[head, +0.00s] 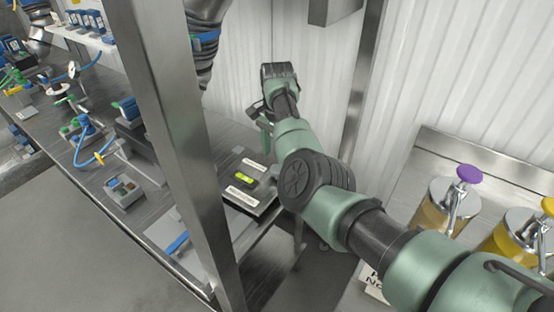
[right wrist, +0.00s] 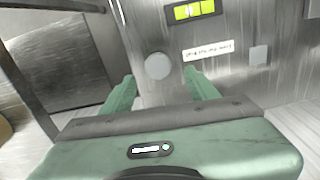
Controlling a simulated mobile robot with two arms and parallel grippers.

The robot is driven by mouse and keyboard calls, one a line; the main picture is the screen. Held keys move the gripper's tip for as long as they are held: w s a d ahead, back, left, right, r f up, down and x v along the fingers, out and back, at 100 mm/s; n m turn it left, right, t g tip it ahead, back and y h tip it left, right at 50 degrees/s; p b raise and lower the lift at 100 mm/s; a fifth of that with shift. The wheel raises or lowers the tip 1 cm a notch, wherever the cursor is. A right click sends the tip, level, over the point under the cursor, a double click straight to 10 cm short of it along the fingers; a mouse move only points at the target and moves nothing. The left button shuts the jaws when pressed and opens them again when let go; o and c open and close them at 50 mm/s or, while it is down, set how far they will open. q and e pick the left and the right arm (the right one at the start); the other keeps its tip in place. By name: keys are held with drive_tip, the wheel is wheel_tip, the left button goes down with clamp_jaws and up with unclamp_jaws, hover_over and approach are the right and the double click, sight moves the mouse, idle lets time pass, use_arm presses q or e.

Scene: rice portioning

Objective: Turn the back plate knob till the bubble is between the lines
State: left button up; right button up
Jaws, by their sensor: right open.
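The dark level plate (head: 265,204) lies on the bench behind the metal post in the head view. Its yellow-green bubble vial (head: 245,179) sits between two white labels. The vial also shows at the top edge of the right wrist view (right wrist: 193,10), with dark lines; I cannot tell exactly where the bubble lies against them. A round pale knob (right wrist: 158,66) shows in the right wrist view. My right gripper (right wrist: 161,77) is open, its two green fingers apart, with the knob beyond and between the fingertips. I cannot tell whether they touch it. My left gripper is not in view.
A metal post (head: 180,130) stands in front of the plate. Bench devices with blue parts and hoses (head: 90,140) stand to the left. Pump jars with purple (head: 468,173) and yellow tops stand at the right. A corrugated wall (head: 310,60) is behind.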

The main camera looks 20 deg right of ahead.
sight(278, 167)
drive_tip(key=f, duration=0.4)
drive_tip(key=shift+s+f, duration=0.1)
drive_tip(key=shift+s, duration=0.25)
drive_tip(key=shift+w+d+f, duration=0.1)
drive_tip(key=shift+w+f, duration=0.15)
drive_tip(key=shift+f, duration=0.85)
clamp_jaws()
use_arm(q)
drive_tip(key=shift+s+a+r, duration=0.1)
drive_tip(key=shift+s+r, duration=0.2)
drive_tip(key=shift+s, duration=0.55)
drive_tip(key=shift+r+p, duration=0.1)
drive_tip(key=shift+p, duration=0.2)
use_arm(e)
drive_tip(key=shift+n, duration=0.3)
